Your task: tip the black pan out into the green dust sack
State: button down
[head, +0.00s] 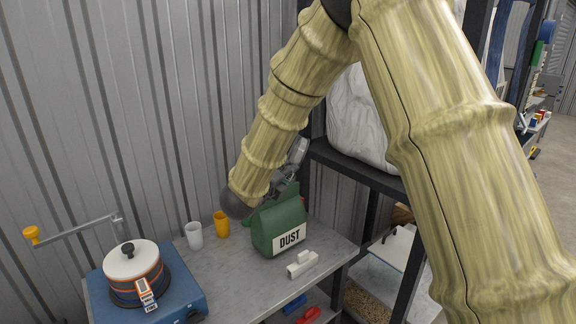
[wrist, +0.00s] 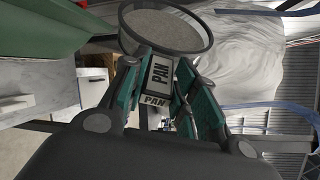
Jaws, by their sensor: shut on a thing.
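The green dust sack (head: 278,226), labelled DUST, stands upright on the grey bench in the head view. Its green side (wrist: 40,25) fills the upper left of the wrist view. My gripper (head: 290,172) is just behind and above the sack in the head view, partly hidden by my arm. In the wrist view my gripper (wrist: 165,82) is shut on the PAN-labelled handle of the black pan (wrist: 143,37). The pan cannot be made out in the head view.
A blue cranked machine (head: 185,290) is at the bench's left. A white holder (head: 302,264) lies before the sack. A black shelf with a white bag (head: 358,125) stands right.

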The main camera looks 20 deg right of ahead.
jog(key=w+a+f+n+t+h+b, duration=0.1)
jog(key=w+a+f+n+t+h, duration=0.1)
jog(key=a+n, duration=0.3)
jog(key=n, duration=0.3)
jog(key=shift+w+f+n+h, duration=0.15)
jog(key=shift+w+n+h, duration=0.05)
jog(key=shift+n+h, duration=0.1)
dwell(2.1)
